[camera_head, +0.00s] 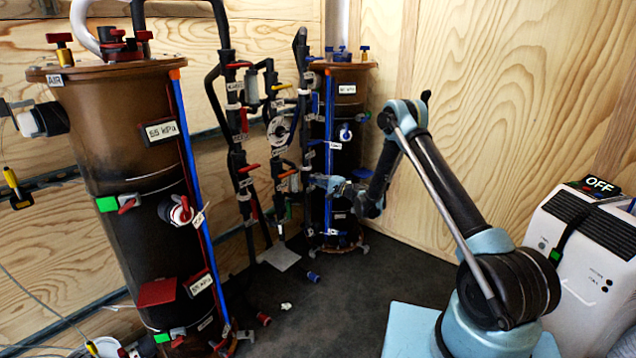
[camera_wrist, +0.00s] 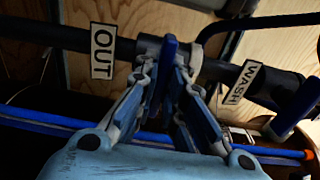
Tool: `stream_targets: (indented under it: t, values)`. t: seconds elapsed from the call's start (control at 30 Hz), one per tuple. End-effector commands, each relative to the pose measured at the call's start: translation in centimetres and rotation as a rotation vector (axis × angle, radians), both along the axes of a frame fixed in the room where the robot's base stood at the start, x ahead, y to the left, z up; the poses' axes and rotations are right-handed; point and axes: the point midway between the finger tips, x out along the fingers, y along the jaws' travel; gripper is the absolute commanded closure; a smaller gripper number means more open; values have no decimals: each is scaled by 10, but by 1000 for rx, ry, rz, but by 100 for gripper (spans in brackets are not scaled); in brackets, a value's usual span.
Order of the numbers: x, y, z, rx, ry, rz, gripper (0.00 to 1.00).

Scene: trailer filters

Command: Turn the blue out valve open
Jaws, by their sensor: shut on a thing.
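The blue out valve handle (camera_wrist: 169,58) is a dark blue lever next to the white OUT label (camera_wrist: 103,52) in the wrist view. It lies across the dark pipe there. My gripper (camera_wrist: 170,75) is shut on this handle, with one finger on each side of it. The lower part of the handle is partly hidden between the fingers. In the head view my gripper (camera_head: 325,182) is at the pipes beside the far brown filter column (camera_head: 346,110). The handle is too small to make out there.
A second blue handle (camera_wrist: 298,105) sits right of the WASH label (camera_wrist: 242,82). Black pipes with red valves stand left of my gripper. A large brown filter column (camera_head: 110,150) is at the left, a white OFF unit (camera_head: 590,265) at the right. Dark floor (camera_head: 370,270) lies between.

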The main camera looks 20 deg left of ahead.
Motion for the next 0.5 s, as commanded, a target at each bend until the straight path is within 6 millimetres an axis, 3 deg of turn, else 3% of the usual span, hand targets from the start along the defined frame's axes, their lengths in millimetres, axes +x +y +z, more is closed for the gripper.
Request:
stream_targets:
  t: [0.5]
  values:
    - [-1, 8, -2, -72, -171, 0, 100]
